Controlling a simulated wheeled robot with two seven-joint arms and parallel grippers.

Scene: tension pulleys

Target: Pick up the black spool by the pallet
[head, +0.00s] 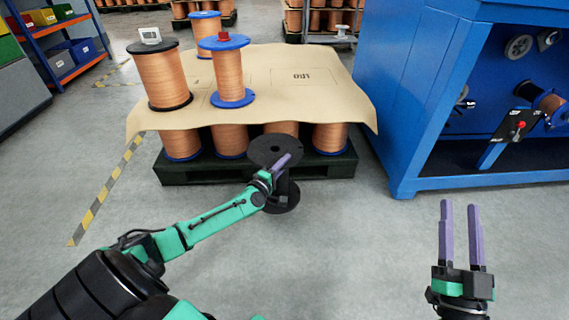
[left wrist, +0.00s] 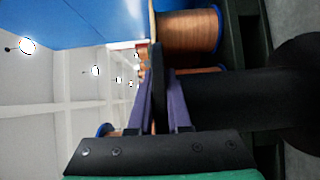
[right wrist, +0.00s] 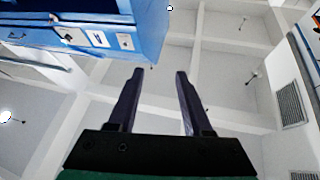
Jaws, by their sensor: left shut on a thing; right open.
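The empty black spool (head: 272,151) stands upright on the floor in front of the dark pallet (head: 200,176). My left gripper (head: 280,165) is at its top flange, with my arm reaching in from the left. In the left wrist view the purple fingers (left wrist: 160,105) are shut on the flange's edge, one on each side, and the dark spool core (left wrist: 215,97) runs off to the right. My right gripper (head: 460,225) is open and empty at the right of the head view, its two purple fingers apart, pointing up in the right wrist view (right wrist: 158,105).
Copper-wound spools (head: 163,80) stand on a cardboard sheet (head: 310,95) over more spools on the pallet. A blue machine (head: 400,110) stands at the right. A shelf with bins (head: 60,62) is at the left. The grey floor in front is clear.

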